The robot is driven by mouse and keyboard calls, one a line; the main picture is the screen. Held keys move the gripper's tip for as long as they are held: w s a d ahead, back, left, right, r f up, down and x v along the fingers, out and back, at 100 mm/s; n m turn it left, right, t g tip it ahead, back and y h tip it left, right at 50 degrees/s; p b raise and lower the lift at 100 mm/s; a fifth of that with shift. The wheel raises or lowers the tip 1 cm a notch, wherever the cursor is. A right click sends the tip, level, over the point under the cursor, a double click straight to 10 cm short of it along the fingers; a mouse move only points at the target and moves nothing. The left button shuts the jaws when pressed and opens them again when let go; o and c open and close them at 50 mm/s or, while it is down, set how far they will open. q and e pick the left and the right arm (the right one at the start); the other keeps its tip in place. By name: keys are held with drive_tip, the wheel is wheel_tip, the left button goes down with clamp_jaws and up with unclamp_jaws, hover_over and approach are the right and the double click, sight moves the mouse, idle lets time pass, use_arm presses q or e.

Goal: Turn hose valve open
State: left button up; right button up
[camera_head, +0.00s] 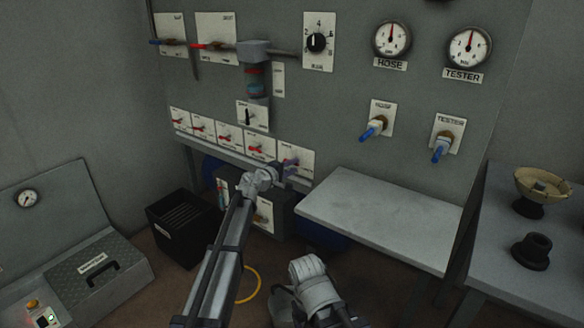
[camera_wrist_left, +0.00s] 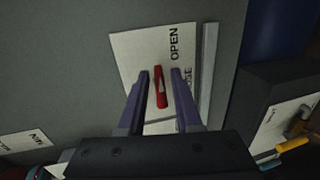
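My left gripper (camera_head: 287,173) is at the rightmost plate (camera_head: 300,155) of the low row of red-handled valves. In the left wrist view, my left gripper (camera_wrist_left: 160,75) is open, with one purple finger on each side of a red handle (camera_wrist_left: 161,93). The handle is on a white plate (camera_wrist_left: 135,50) marked OPEN, with a second word partly hidden. I cannot tell whether the fingers touch it. A blue-handled valve (camera_head: 373,128) on a plate labelled HOSE sits higher on the panel, below the HOSE gauge (camera_head: 392,40), apart from my gripper. My right gripper is out of view.
Several more red valves (camera_head: 201,126) line the row to the left. A second blue valve (camera_head: 442,147) is labelled TESTER. A grey shelf (camera_head: 385,215) juts out right of my left gripper. A black bin (camera_head: 184,228) and a case (camera_head: 100,280) stand at left.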

use_arm(q)
drive_tip(key=shift+o, duration=1.1)
drive_tip(key=p+v, duration=0.1)
drive_tip(key=v, duration=0.6)
drive_tip(key=shift+s+a, duration=0.25)
drive_tip(key=shift+r, duration=0.1)
